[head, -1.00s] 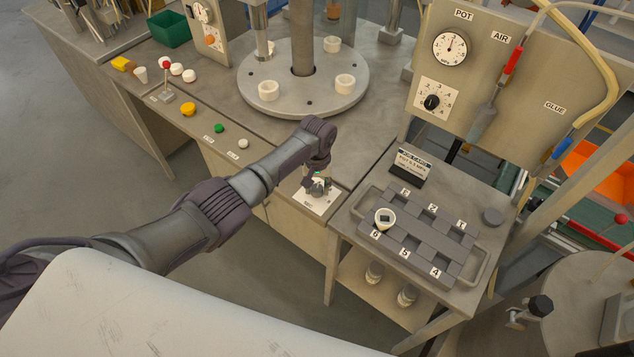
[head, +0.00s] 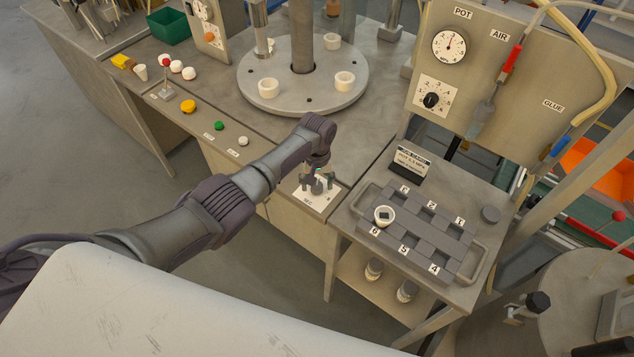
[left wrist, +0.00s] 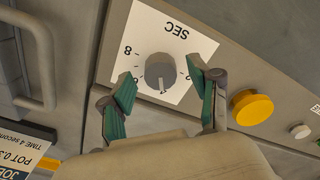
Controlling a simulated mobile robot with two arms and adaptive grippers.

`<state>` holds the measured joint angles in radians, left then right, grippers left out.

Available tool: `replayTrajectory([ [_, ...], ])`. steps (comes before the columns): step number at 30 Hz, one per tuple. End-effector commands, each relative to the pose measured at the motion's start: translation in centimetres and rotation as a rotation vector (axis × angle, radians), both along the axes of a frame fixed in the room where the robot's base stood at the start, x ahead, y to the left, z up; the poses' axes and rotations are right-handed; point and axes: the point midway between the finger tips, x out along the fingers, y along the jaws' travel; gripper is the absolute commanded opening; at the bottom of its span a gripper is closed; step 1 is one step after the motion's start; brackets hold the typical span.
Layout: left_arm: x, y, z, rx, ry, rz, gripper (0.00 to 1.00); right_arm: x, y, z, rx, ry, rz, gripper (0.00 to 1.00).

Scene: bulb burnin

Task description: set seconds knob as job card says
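The seconds knob (left wrist: 160,72) is a grey round dial on a white plate marked SEC (left wrist: 182,32), in the left wrist view. A pale pointer line on it points toward the bottom of that picture; the nearby numerals are partly unclear. In the head view the plate (head: 311,204) lies on the bench's front corner, with the knob largely hidden. My left gripper (head: 318,183) is above the plate. In the left wrist view its open green-padded fingers (left wrist: 165,98) stand on either side of the knob, apart from it. The job card (head: 411,161) stands on the side table; it also shows upside down in the left wrist view (left wrist: 22,152), reading "TIME 4 seconds".
A yellow button (left wrist: 252,107) sits close to the right finger in the left wrist view. A round turntable (head: 307,91) stands behind my arm.

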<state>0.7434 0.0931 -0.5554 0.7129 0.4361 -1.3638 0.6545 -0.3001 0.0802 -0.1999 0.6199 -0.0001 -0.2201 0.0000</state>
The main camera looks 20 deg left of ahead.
Motion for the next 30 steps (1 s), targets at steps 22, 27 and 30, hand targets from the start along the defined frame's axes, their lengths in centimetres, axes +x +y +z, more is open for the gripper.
replayTrajectory([
  [22,0.0,0.0,7.7,-0.002,-0.002,0.0,0.64,0.0,0.0,0.0,0.0,0.0,0.0,0.4],
  [27,0.0,0.0,10.5,-0.001,0.0,0.0,0.64,0.0,0.0,0.0,0.0,0.0,0.0,0.4],
  [30,0.0,0.0,11.4,0.0,0.001,0.0,0.64,0.0,0.0,0.0,0.0,0.0,0.0,0.4],
])
